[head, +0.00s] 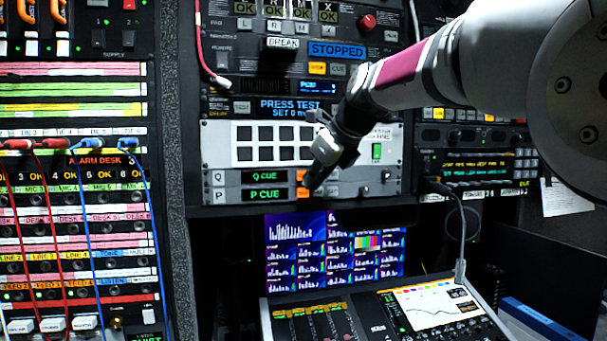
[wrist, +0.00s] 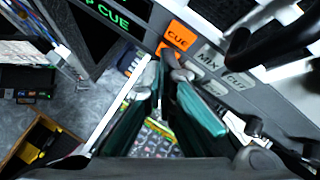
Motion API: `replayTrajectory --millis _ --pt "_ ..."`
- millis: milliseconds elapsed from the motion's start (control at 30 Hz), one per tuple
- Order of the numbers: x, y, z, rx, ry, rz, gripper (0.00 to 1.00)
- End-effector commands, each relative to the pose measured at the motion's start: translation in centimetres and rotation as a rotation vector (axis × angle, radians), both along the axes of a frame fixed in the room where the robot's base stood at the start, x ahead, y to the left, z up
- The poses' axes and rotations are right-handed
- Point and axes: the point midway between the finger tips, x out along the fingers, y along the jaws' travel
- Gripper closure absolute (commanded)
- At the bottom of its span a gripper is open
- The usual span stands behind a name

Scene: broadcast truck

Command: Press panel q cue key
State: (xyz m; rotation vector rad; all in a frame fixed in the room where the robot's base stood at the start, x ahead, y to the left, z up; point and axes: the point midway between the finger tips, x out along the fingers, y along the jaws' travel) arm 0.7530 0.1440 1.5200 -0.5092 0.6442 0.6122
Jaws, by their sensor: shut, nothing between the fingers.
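The panel has two rows. The upper row has a green Q CUE display (head: 265,176) with an orange cue key (head: 301,175) at its right. The lower row has a P CUE display (head: 265,195) with another orange key (head: 302,192). My gripper (head: 311,184) is shut and empty in front of these keys, hiding part of the rows to their right. In the wrist view its fingertips (wrist: 172,68) are close below an orange CUE key (wrist: 179,35), beside grey MIX (wrist: 208,58) and CUT (wrist: 237,80) keys. I cannot tell which row that key belongs to, or whether the tips touch the panel.
A monitor (head: 335,248) and a sloped console (head: 400,310) stand below. A patch bay with red and blue cables (head: 80,210) is at the left.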

Motion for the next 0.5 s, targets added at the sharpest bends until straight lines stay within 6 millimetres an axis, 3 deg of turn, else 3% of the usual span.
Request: replayTrajectory --millis 300,500 --pt "-0.1 0.0 -0.1 -0.001 0.001 0.0 1.0" --pt "-1.7 -0.3 0.1 -0.001 0.001 0.0 1.0"
